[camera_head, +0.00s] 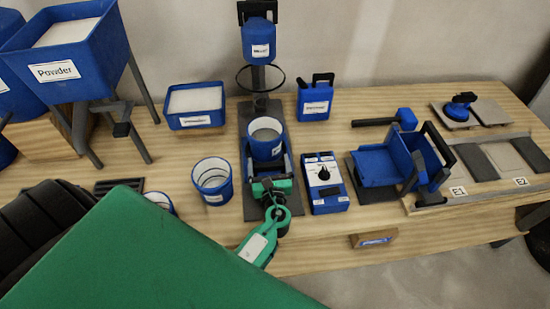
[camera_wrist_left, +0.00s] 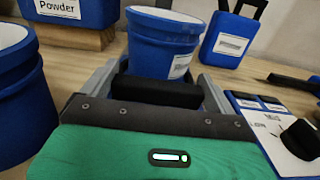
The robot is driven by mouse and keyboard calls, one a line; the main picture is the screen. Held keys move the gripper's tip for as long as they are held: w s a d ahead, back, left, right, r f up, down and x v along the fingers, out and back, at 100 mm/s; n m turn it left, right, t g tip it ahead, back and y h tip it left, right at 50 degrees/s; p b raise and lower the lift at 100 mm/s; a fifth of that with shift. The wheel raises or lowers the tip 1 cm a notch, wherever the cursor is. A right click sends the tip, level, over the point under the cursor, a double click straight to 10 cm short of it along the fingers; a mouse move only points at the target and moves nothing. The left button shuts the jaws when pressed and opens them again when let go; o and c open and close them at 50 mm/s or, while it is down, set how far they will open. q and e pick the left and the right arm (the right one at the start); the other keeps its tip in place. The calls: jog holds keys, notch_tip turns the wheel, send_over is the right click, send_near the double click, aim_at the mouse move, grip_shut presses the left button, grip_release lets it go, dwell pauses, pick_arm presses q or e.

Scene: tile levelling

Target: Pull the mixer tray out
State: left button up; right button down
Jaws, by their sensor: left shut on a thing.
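The mixer (camera_head: 258,40) stands at the back centre of the bench on a dark base plate, its blue head above a ring. Its tray (camera_head: 288,163) lies low at the front of the mixer and carries a blue bucket (camera_head: 266,138) with grey contents. My left gripper (camera_head: 271,187) is at the tray's front end, shut on the tray's handle. In the left wrist view the dark handle bar (camera_wrist_left: 160,91) lies right in front of my green gripper, with the bucket upright behind it. The fingertips are partly hidden. My right gripper is out of view.
An open blue-and-white bucket (camera_head: 212,182) stands close left of the tray. A blue control box (camera_head: 325,186) with a black knob stands close right. A blue canister (camera_head: 315,98) and a powder hopper (camera_head: 66,55) are farther back. The bench's front edge (camera_head: 330,252) is near.

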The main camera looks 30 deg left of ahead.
pick_arm(q)
jog(key=p+v, duration=0.1)
jog(key=v, duration=1.1)
jog(key=shift+s+d, duration=0.15)
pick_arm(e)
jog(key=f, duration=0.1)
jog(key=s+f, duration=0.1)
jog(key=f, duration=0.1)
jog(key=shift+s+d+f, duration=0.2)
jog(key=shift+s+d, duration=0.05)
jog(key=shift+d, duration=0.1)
pick_arm(q)
jog(key=o, duration=1.1)
jog(key=shift+s, duration=0.15)
jog(key=b+v, duration=0.1)
jog(key=v, duration=1.2)
jog(key=shift+s+d, duration=0.15)
jog(key=shift+d, duration=0.05)
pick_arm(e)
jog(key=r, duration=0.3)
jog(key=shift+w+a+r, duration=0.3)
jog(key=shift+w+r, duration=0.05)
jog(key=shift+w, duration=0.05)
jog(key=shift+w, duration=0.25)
